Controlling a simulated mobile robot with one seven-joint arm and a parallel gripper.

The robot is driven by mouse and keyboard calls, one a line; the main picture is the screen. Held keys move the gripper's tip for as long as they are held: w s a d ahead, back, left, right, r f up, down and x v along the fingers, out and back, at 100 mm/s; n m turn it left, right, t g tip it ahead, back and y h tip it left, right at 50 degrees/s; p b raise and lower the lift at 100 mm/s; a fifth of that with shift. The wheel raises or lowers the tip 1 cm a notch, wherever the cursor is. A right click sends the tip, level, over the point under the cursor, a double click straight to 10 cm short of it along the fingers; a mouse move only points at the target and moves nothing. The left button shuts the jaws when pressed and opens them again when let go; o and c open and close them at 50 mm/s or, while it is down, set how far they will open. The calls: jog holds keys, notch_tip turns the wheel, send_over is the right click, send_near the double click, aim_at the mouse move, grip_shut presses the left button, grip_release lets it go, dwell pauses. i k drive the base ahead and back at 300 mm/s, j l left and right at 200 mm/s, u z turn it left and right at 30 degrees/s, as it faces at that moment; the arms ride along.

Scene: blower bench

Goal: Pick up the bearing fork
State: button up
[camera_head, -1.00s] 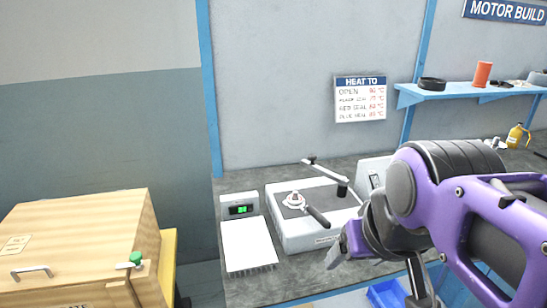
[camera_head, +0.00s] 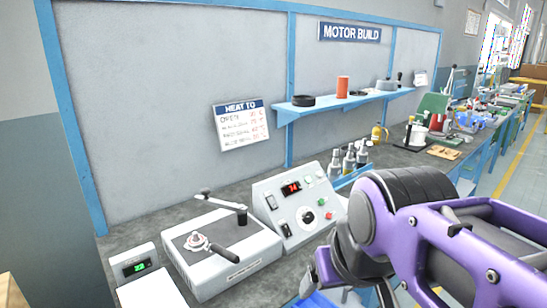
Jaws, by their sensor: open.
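A tool with a black handle and a round, pale metal head, which looks like the bearing fork (camera_head: 224,252), lies on the dark top plate of the white heater box (camera_head: 236,275). Its head surrounds or sits under a small ring with a reddish centre; I cannot tell which. The handle points to the lower right. My gripper (camera_head: 345,287) is open, at the lower right of the picture, to the right of the heater and apart from the fork. My purple arm hides part of the bench, and the fingertips are partly cut off.
A hinged bar (camera_head: 222,201) crosses the heater's back. A control box (camera_head: 298,205) with a red display stands to its right, a small green-display unit (camera_head: 133,264) to its left. Bottles (camera_head: 349,160) stand farther right. A shelf (camera_head: 345,101) hangs above.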

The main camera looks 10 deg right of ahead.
aim_at(213, 249)
jog(key=z, duration=0.7)
jog(key=j+u, duration=0.15)
jog(key=u, duration=1.1)
